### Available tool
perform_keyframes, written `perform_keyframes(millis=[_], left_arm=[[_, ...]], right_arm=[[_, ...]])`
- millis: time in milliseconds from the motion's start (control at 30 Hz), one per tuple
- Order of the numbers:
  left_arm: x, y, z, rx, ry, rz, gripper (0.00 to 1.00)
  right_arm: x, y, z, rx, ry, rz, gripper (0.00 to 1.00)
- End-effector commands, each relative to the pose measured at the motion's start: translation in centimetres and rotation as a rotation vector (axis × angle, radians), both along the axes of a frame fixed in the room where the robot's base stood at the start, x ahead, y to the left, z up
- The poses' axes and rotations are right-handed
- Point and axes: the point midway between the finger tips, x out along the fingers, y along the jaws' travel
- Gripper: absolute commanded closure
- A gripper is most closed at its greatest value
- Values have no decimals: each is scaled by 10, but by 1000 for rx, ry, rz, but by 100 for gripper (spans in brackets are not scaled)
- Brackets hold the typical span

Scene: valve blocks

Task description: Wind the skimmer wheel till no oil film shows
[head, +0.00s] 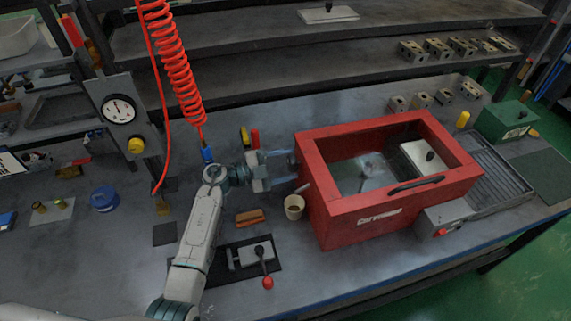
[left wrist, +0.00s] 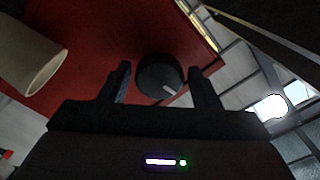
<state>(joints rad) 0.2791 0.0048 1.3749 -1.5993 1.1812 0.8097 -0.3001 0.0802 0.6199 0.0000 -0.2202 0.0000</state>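A red box-shaped tank (head: 355,212) with white lettering stands on the bench. Its framed top shows a dark grey, shiny interior (head: 362,172); I cannot tell whether an oil film lies there. My left gripper (head: 287,172) is at the tank's left side, its fingers spread and pointing at the wall. In the left wrist view, a round dark knob or wheel (left wrist: 158,76) with a pale mark sits on the red wall. The open gripper (left wrist: 160,85) has one finger on each side of it, with gaps visible. My right gripper is not in view.
A beige cup (head: 293,207) stands close beside the tank, just below my left gripper; it also shows in the left wrist view (left wrist: 32,62). A red coiled hose (head: 178,65) hangs nearby. A red-knobbed lever clamp (head: 266,266) sits in front. A ridged tray (head: 490,180) lies right.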

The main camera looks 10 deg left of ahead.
Motion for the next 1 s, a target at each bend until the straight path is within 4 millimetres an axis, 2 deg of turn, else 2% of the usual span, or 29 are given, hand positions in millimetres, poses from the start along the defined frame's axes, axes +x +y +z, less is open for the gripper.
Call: perform_keyframes(millis=[367, 467, 600, 1000], left_arm=[[0, 0, 2, 1, 0, 1, 34], [0, 0, 10, 0, -3, 0, 34], [0, 0, 34, 0, -9, 0, 34], [-87, -9, 41, 0, -1, 1, 34]], right_arm=[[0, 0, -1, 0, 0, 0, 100], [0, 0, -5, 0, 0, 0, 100], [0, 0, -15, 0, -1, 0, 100], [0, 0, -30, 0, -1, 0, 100]])
